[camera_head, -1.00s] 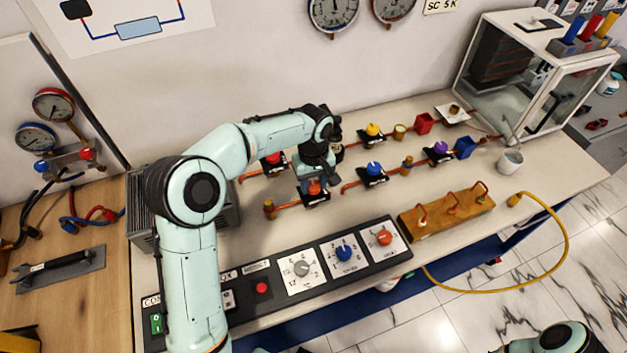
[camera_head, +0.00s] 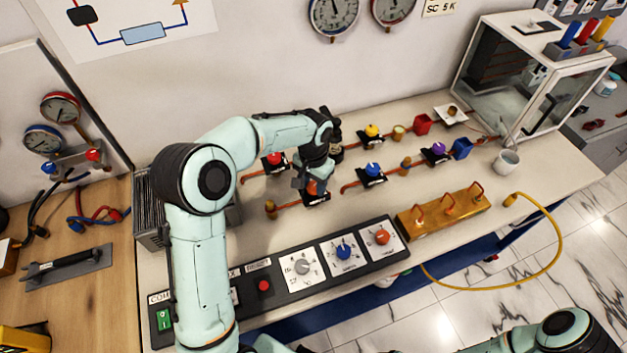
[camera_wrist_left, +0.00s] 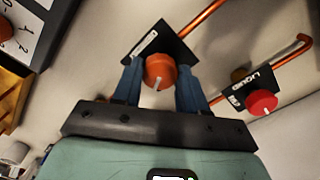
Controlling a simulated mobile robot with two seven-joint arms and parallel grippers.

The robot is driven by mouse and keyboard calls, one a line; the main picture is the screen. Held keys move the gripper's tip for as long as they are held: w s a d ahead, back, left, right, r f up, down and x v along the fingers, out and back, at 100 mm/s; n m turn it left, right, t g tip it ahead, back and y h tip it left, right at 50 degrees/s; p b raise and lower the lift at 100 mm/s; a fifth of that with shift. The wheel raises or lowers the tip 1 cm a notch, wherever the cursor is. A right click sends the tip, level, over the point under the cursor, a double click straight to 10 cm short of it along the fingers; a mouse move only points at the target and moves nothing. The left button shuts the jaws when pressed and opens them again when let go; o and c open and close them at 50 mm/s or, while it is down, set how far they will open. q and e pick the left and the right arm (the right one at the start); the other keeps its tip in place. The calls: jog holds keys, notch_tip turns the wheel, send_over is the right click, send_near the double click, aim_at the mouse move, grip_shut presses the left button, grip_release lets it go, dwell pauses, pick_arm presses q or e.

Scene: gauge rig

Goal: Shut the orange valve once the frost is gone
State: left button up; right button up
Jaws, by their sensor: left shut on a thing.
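The orange valve (camera_head: 312,188) is a round knob on a black plate on the bench, at the end of a copper pipe. In the left wrist view the orange knob (camera_wrist_left: 160,70) has a white mark pointing toward my gripper's palm. My left gripper (camera_head: 313,181) is shut on this knob, one blue finger on each side, seen also in the left wrist view (camera_wrist_left: 159,80). Most of the valve is hidden behind the gripper in the head view. I cannot make out any frost. My right arm enters at the bottom right; its gripper is out of frame.
Red (camera_head: 274,158), blue (camera_head: 372,169), yellow (camera_head: 371,130) and purple (camera_head: 438,148) valves stand nearby on copper pipes. A control panel (camera_head: 290,272) with dials runs along the front edge. A wooden block (camera_head: 445,214), a white cup (camera_head: 506,162) and a glass cabinet (camera_head: 535,80) are to the right.

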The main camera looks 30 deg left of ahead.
aim_at(313, 186)
pick_arm(q)
jog(key=m+p, duration=0.1)
jog(key=m, duration=0.3)
jog(key=shift+m, duration=0.4)
pick_arm(e)
jog(key=shift+w+r, duration=0.7)
jog(key=shift+r, duration=0.05)
pick_arm(q)
jog(key=shift+m, duration=0.3)
jog(key=o, duration=1.1)
jog(key=shift+c, duration=0.2)
notch_tip(313, 186, up, 13)
jog(key=p, duration=0.1)
jog(key=shift+r, duration=0.15)
pick_arm(e)
jog(key=shift+w+r, duration=0.85)
jog(key=shift+w, duration=0.1)
